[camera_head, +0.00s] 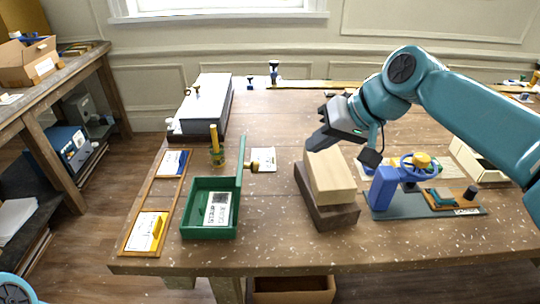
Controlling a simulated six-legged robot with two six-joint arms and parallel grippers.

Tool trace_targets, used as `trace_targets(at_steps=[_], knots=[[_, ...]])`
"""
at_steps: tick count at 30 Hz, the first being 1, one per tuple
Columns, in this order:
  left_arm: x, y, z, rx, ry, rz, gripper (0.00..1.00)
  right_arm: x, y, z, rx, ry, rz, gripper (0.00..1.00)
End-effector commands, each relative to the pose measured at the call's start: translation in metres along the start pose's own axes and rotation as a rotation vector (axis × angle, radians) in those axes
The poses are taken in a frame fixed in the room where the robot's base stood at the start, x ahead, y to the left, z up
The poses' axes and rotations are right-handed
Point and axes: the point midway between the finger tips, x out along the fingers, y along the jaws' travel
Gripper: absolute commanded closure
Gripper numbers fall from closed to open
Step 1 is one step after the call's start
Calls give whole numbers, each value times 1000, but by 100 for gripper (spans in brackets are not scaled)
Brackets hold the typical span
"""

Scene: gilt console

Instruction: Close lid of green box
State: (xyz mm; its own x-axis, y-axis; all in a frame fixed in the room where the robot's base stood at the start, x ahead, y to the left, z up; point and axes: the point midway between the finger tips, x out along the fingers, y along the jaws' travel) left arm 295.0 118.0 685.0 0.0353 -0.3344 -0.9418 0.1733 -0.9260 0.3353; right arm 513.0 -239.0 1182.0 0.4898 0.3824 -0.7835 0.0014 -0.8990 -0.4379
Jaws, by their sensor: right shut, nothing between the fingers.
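The green box (209,232) stands on the wooden table left of centre, with a white printed card (217,209) inside. Its green lid (241,168) stands open and about upright along the box's right side. A brass knob (252,166) shows at the lid's outer, right-hand face. My right gripper (315,143) is shut and empty, to the right of the lid and apart from it. Its tips are over or close to the back of the pale wooden block; contact cannot be told. My left gripper is not in view; a teal part of mine shows at the lower left corner.
The pale block (331,178) lies on a dark brown block (333,213) right of the box. A blue device with a yellow-topped wheel (384,188) stands further right. A framed tray (140,220) lies left of the box, a large grey-white case (207,103) behind. Table between box and blocks is clear.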

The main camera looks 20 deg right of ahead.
Motion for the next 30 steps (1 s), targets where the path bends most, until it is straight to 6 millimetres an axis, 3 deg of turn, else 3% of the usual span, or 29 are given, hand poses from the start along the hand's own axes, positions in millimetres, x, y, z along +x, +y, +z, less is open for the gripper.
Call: trace_targets(at_steps=[5,17,24,30], knots=[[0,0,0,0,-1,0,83,12,0,5,0,-1,-1,100],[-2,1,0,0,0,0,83,96,-2,7,0,-3,-1,100],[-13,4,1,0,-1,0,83,109,-34,3,-3,0,-1,100],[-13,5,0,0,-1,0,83,114,-39,1,0,2,-1,100]])
